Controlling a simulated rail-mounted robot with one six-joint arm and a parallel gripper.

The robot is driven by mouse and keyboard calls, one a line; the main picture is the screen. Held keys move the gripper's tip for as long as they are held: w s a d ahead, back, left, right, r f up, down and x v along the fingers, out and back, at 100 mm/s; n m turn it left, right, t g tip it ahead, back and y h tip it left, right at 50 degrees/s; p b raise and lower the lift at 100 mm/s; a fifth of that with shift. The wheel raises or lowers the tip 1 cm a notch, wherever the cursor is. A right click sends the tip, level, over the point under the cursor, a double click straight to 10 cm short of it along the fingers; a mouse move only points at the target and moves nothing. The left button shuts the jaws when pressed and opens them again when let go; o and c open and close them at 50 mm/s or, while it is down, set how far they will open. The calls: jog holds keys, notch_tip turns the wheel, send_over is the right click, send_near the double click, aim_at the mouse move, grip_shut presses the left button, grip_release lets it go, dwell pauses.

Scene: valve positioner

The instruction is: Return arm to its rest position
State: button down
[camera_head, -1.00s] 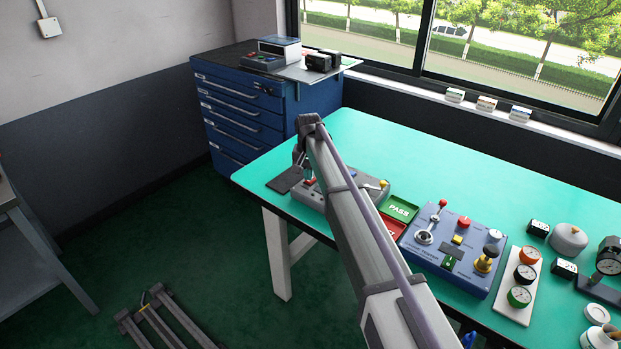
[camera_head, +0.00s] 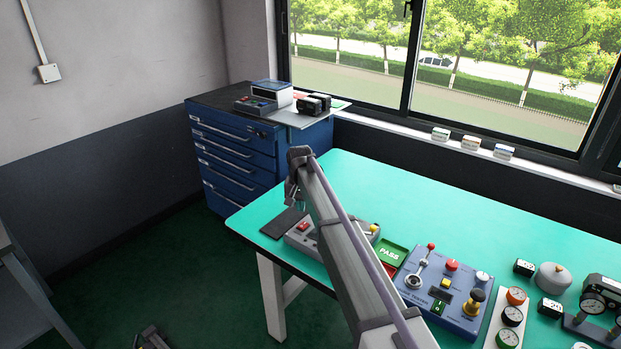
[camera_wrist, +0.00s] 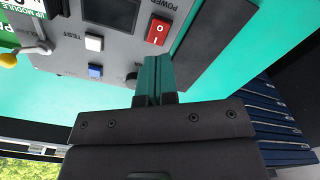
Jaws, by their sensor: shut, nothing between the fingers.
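My arm (camera_head: 345,250) reaches from the bottom of the head view up over the bench to the left, where its wrist bends down. My gripper (camera_wrist: 153,62) shows in the wrist view with its two fingers together and nothing between them. It points toward a grey test unit (camera_wrist: 115,62) with a red power switch (camera_wrist: 158,30), a white button, a blue button and a yellow-knobbed lever (camera_wrist: 8,60). In the head view the gripper's tips are hard to make out beside the grey unit (camera_head: 298,240). Whether they touch it cannot be told.
The green bench (camera_head: 430,195) also holds a green PASS tray (camera_head: 393,256), a blue control panel (camera_head: 430,310), a gauge strip (camera_head: 512,320) and a round grey weight (camera_head: 553,276). A blue drawer cabinet (camera_head: 235,160) stands behind left. The bench's back middle is clear.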

jog(key=s+d, duration=0.8)
jog(key=s, duration=0.4)
jog(key=s+d, duration=0.8)
jog(key=s, duration=0.4)
jog(key=s+d, duration=0.8)
jog(key=s, duration=0.5)
jog(key=shift+r+n, duration=0.2)
jog(key=shift+n, duration=0.2)
jog(key=shift+s, duration=0.1)
